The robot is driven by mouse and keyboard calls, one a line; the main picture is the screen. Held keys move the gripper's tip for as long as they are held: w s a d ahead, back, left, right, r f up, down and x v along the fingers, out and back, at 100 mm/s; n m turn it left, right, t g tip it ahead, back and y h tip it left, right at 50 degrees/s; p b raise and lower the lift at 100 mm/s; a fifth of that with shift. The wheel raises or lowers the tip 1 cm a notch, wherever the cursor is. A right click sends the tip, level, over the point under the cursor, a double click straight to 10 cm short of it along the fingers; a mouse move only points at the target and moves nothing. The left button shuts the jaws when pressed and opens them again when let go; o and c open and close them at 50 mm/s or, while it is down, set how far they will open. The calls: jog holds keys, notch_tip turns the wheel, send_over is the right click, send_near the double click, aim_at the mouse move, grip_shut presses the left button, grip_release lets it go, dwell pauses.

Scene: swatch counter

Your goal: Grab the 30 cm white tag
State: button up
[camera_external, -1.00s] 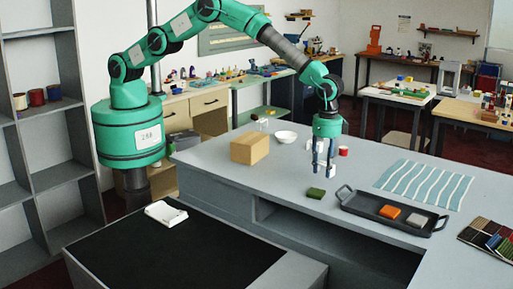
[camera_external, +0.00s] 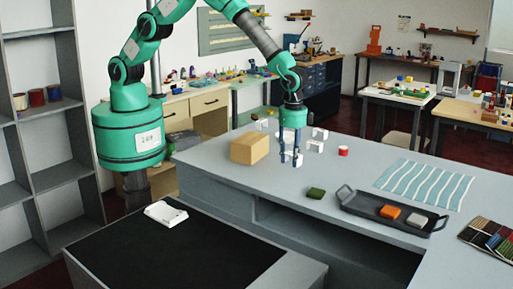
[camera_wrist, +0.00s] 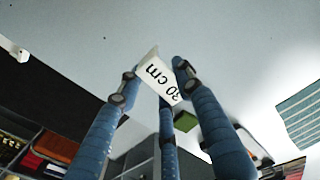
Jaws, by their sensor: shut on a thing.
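My gripper (camera_external: 291,158) points down over the grey counter, right of the cardboard box. Its blue fingers are closed around a white tag (camera_external: 298,159). In the wrist view the tag (camera_wrist: 156,77) sits tilted between the fingertips (camera_wrist: 153,80), with "30 cm" printed in black on its face. Part of the tag is hidden by the fingers. Whether it touches the counter is hard to tell. Other small white pieces (camera_external: 314,146) stand on the counter behind and to the right of the gripper.
The cardboard box (camera_external: 250,148) stands close left. A red-and-white cup (camera_external: 343,151), a green block (camera_external: 316,193) and a dark tray (camera_external: 381,217) holding orange and grey blocks lie to the right. A striped cloth (camera_external: 424,184) lies farther right. The counter's front middle is clear.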

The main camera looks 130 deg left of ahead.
jog(key=shift+s+d, duration=0.1)
jog(key=shift+s, duration=0.45)
jog(key=shift+s+r, duration=0.1)
jog(key=shift+s, duration=0.05)
dwell(0.4)
